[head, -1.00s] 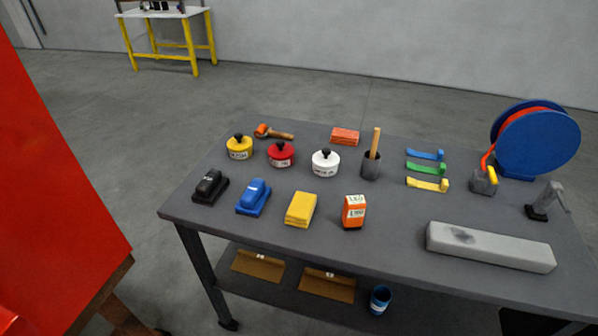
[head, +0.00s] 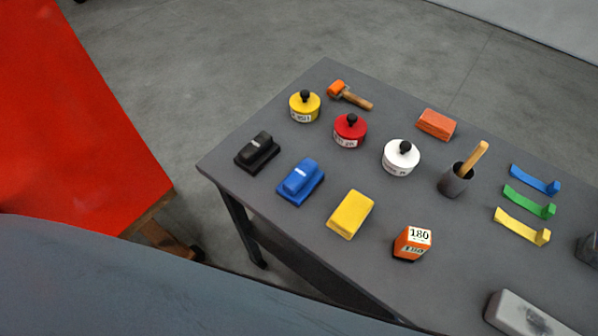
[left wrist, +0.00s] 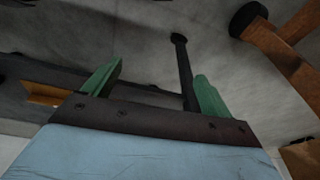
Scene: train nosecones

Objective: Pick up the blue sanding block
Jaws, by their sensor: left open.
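The blue sanding block (head: 301,181) lies on the grey table (head: 285,233) near its left front edge in the head view. A black sanding block (head: 257,151) is to its left and a yellow block (head: 351,214) to its right. Nothing touches the blue block. My left gripper (left wrist: 155,85) shows in the left wrist view with its two green fingers apart and nothing between them. It faces the floor and a dark table leg, away from the tabletop. The blue block is not in the left wrist view. My right gripper is in neither view.
Yellow (head: 305,106), red (head: 350,130) and white (head: 401,157) knobbed discs stand behind the blocks. An orange box (head: 412,243) is to the right. A large red panel (head: 75,110) stands left of the table. Wooden legs (left wrist: 280,38) show in the left wrist view.

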